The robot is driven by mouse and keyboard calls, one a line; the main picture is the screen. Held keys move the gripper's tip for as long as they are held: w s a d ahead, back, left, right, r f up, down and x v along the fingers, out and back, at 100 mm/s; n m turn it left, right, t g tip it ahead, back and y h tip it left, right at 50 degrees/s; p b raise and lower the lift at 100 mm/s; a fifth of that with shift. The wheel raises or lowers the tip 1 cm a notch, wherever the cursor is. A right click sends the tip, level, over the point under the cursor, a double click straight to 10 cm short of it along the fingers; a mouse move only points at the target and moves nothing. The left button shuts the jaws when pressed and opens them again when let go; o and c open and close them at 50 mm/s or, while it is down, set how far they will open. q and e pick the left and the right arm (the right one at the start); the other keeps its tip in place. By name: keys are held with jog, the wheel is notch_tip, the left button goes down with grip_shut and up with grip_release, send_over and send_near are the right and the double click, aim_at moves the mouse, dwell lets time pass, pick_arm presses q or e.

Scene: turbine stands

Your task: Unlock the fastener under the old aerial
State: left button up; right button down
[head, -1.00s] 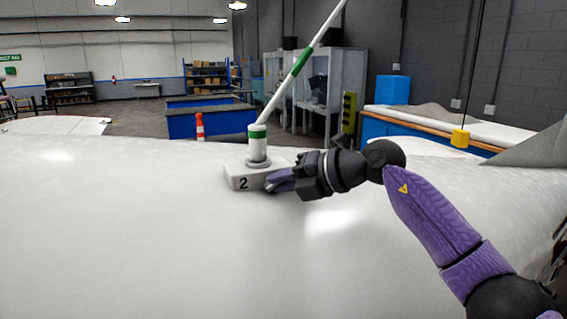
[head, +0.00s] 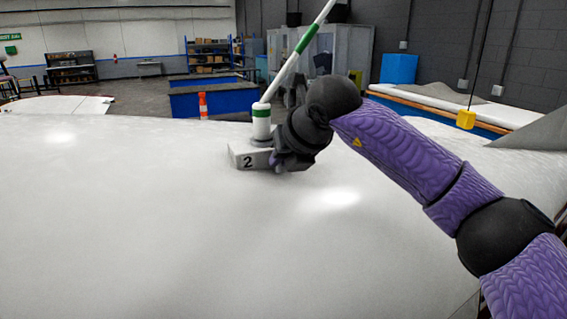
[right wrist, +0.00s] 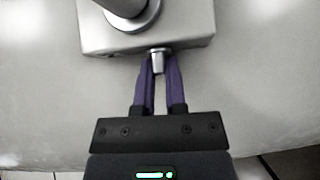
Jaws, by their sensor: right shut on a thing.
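The old aerial is a white rod with green bands (head: 303,45) that rises, tilted to the right, from a round green-and-white collar (head: 261,122). It stands on a pale block marked 2 (head: 247,157) on a white curved surface. In the right wrist view the block (right wrist: 185,37) shows with a small metal fastener (right wrist: 158,60) sticking out of its near side. My right gripper (head: 279,160) is at the block's right side, its fingers partly hidden by the wrist. In the right wrist view its purple fingers (right wrist: 160,70) are shut on the fastener. My left gripper is not in view.
The white curved surface (head: 120,220) is clear to the left and front. A yellow block (head: 466,119) hangs on a cable at the right. Blue benches (head: 222,100), an orange-and-white cone (head: 203,106) and cabinets stand farther back.

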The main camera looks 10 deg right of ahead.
jog(key=shift+a+f+n+h+b, duration=0.15)
jog(key=shift+n+h+b, duration=0.2)
jog(key=shift+h, duration=0.25)
dwell(0.3)
jog(key=c, duration=1)
grip_release()
jog(key=shift+o, duration=0.2)
